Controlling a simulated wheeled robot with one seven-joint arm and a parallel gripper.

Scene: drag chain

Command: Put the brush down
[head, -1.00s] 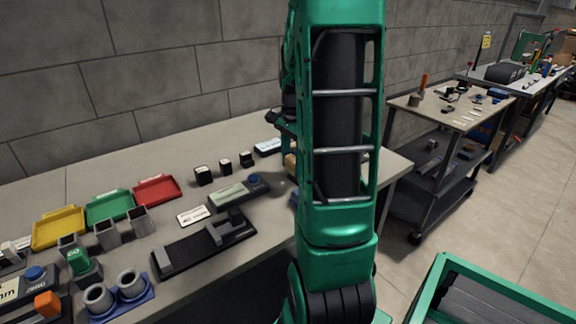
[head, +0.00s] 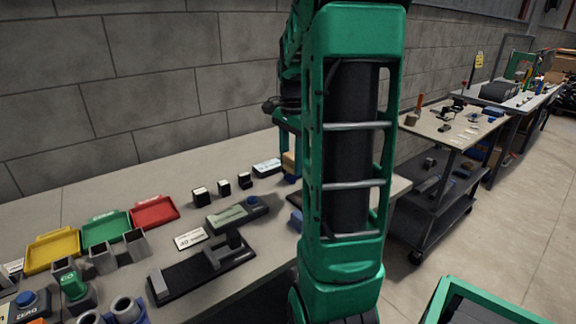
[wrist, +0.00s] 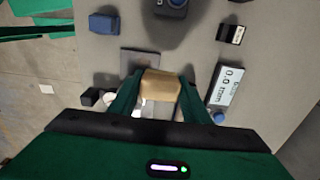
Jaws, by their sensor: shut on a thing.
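The brush appears as a tan wooden block (wrist: 160,86) in the wrist view, held between the two green fingers of my gripper (wrist: 158,97). Its bristles are not visible. In the head view, my gripper is at the far right of the bench, mostly hidden behind my own arm. Part of the tan block (head: 289,163) shows there, low over the bench top. A dark grey flat plate (wrist: 140,61) lies by the brush in the wrist view. I cannot tell whether the brush touches the bench or the plate.
A digital readout (wrist: 228,86) stands right of my gripper in the wrist view, with a blue block (wrist: 103,23) at upper left. A small black block (wrist: 231,34) is at upper right. Yellow (head: 53,250), green (head: 105,233) and red (head: 155,212) trays line the bench's left.

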